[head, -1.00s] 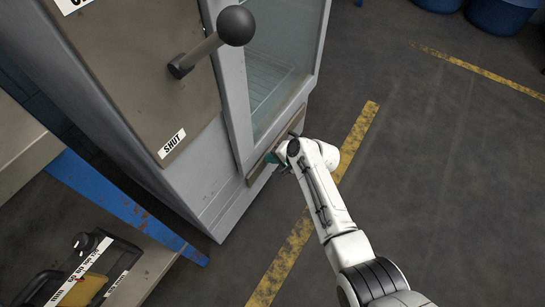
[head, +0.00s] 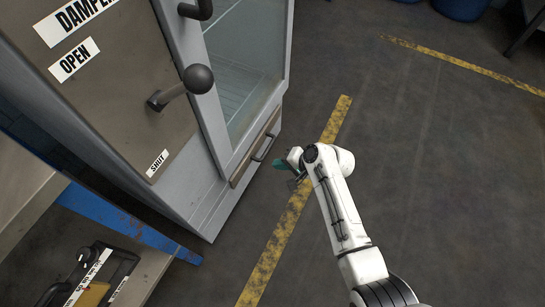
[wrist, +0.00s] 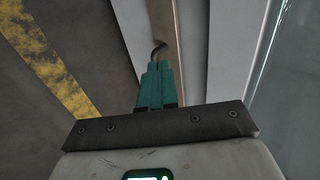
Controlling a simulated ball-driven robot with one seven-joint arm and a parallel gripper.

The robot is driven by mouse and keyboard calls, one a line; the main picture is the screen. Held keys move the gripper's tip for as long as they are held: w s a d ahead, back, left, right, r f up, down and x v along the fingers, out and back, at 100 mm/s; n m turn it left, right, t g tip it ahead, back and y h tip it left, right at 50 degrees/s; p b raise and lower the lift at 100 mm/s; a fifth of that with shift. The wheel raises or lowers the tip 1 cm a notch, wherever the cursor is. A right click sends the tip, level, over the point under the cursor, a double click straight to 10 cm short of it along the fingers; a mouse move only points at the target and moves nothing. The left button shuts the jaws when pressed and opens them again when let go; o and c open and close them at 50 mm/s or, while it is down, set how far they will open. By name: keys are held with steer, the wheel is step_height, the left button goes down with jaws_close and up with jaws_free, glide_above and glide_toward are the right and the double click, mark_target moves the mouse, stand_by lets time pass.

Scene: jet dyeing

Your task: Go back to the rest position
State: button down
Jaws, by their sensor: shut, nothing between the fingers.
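My gripper (head: 280,167) is in front of the grey cabinet, to the right of its lower drawer handle (head: 266,146) in the head view. A gap of floor shows between them. In the wrist view the green fingers (wrist: 156,85) of my gripper are together with nothing between them. The dark curved handle (wrist: 159,50) shows just beyond the fingertips there. My white arm reaches in from the lower right of the head view.
The grey cabinet (head: 203,205) has a glass door (head: 240,65) and a ball-ended lever (head: 198,79) between OPEN and SHUT labels. Open floor (head: 450,170) lies to the right.

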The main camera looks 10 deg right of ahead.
steer(key=shift+s+d+r, duration=0.1)
steer(key=shift+s+d, duration=0.05)
steer(key=s+d+r+n+g+h, duration=0.1)
steer(key=s+d+r+n+h, duration=0.15)
steer(key=s+d, duration=0.6)
steer(key=s+d+r+n+g+h, duration=0.2)
steer(key=s+d+r+h, duration=0.15)
steer(key=s, duration=0.95)
steer(key=s+d+r+n+g+h, duration=0.1)
steer(key=s+d+r+n+h, duration=0.15)
steer(key=s+d, duration=0.6)
steer(key=s+a+r+p, duration=0.1)
steer(key=r+p, duration=1.4)
steer(key=s+a+r+p, duration=0.1)
steer(key=s+r+p, duration=0.1)
steer(key=r+p, duration=1.3)
steer(key=shift+a+r+g+y, duration=0.3)
steer(key=shift+a+r+y, duration=0.05)
steer(key=shift+r, duration=0.3)
steer(key=shift+s, duration=0.1)
